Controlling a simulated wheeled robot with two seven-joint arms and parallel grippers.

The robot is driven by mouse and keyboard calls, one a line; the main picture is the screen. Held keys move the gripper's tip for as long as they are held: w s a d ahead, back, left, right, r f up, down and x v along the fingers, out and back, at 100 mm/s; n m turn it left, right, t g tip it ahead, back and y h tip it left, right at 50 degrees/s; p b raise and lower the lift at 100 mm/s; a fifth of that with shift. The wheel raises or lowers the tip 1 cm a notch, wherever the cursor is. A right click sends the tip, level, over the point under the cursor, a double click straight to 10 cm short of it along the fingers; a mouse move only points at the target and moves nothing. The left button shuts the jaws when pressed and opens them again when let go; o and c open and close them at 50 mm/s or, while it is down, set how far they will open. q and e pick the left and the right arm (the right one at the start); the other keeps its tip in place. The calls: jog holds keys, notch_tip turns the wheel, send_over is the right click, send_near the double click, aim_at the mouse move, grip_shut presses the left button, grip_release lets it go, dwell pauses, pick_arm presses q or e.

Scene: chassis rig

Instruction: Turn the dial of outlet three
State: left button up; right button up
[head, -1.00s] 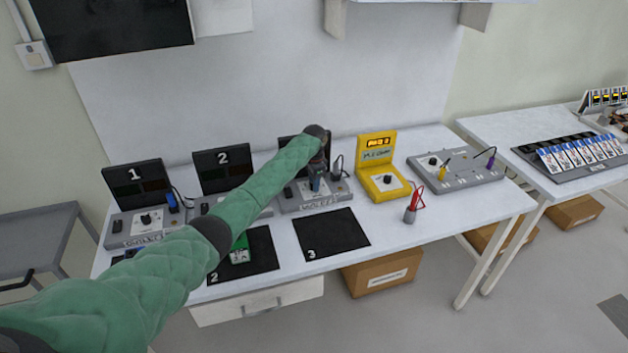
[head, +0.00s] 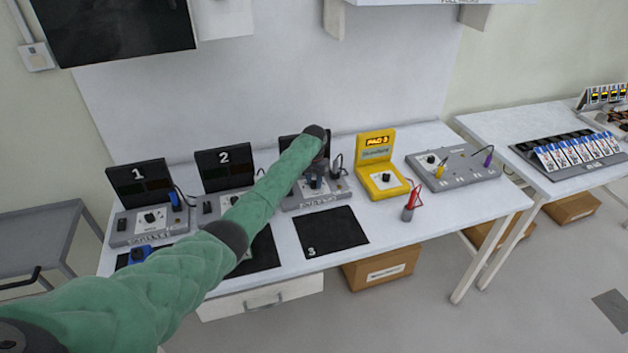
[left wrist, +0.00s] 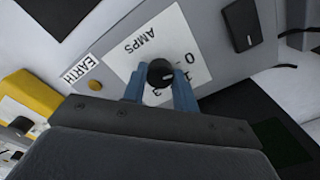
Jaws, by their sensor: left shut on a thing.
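The outlet three unit (head: 335,198) is a grey box with a dark upright screen, behind the mat marked 3. My left arm covers part of it in the head view. Its dial (left wrist: 161,73) is a small round black knob with a white mark, on a white plate (left wrist: 150,45) lettered AMPS with 0, 1 and 3. My left gripper (left wrist: 160,82) is shut on the dial, one blue finger on each side. In the head view the left gripper (head: 315,182) shows small at the front of the unit. My right gripper is in neither view.
Outlets one (head: 150,222) and two (head: 223,200) stand to the left. A yellow tester (head: 381,182), a red probe in a grey holder (head: 410,203) and a grey lead box (head: 453,168) stand to the right. The black mat 3 (head: 331,232) is bare.

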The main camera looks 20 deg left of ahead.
pick_arm(q)
jog(key=shift+r, duration=0.1)
jog(key=shift+w, duration=0.1)
jog(key=o, duration=0.8)
jog(key=shift+o, duration=0.8)
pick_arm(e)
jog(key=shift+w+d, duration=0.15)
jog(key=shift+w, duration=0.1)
